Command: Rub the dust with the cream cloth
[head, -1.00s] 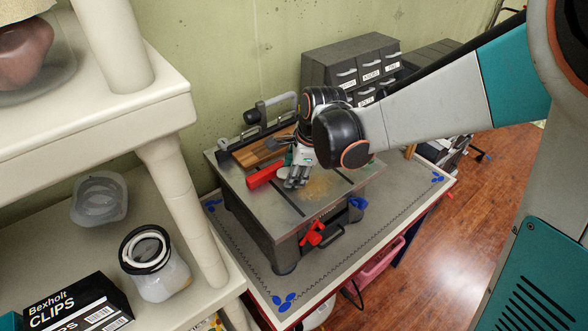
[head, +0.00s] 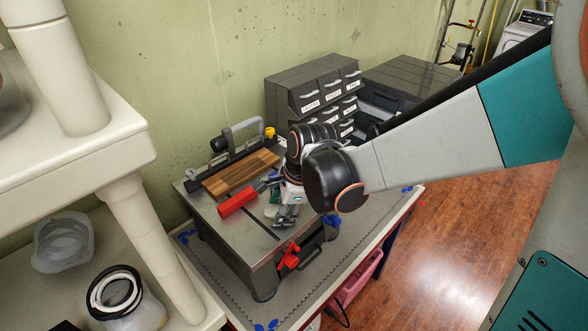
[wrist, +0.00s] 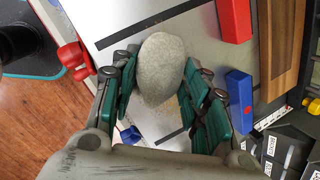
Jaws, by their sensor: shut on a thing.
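The cream cloth (wrist: 162,68) shows in the wrist view as a rounded, grey-beige bundle between the teal finger pads. My gripper (wrist: 163,90) is shut on it. A patch of tan dust (wrist: 152,116) shows on the grey metal top (wrist: 120,20), around and below the cloth's near edge. Whether the cloth touches the top I cannot tell.
A red block (head: 237,202) and a wooden board (head: 240,173) lie left of my gripper. A blue block (wrist: 238,98) is close to the right finger in the wrist view. A red clamp (head: 289,257) sits on the front edge. Grey drawers (head: 320,85) stand behind.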

